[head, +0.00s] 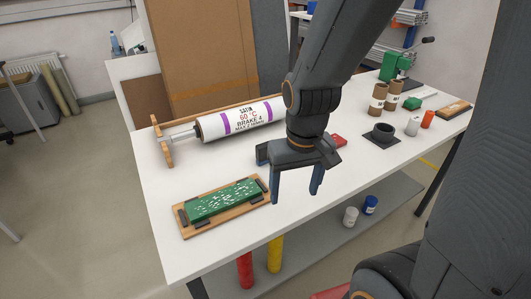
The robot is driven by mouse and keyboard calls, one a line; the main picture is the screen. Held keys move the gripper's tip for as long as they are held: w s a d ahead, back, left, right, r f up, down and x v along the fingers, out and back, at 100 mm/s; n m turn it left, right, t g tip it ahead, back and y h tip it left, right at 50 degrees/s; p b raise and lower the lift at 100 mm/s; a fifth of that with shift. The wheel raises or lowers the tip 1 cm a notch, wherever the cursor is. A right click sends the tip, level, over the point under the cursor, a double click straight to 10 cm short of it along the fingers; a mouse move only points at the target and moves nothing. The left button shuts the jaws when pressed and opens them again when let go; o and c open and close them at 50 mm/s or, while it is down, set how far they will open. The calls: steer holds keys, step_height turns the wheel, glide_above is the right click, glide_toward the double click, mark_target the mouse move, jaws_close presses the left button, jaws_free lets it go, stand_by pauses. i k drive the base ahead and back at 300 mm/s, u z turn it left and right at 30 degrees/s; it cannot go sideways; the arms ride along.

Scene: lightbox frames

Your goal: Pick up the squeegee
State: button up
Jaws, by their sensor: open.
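I cannot make out for sure which thing is the squeegee. A small red object (339,141) lies on the white table (300,185) just behind and right of my gripper, which partly hides it. A small green piece (421,103) with a pale part lies farther back on the right. My gripper (295,196) is open and empty, its fingers pointing down above the middle of the table, apart from everything.
A large white printed roll (238,119) rests on a wooden stand behind my gripper. A green board (225,199) sits in a wooden fixture at front left. Brown rolls (378,98), a dark ring (383,132) and a green device (395,62) stand at the right. The table's front middle is clear.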

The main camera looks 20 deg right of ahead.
mark_target(261, 149)
steer(key=u, duration=2.45)
steer(key=k, duration=0.95)
steer(key=z, duration=1.4)
steer(key=i, duration=1)
steer(key=z, duration=0.05)
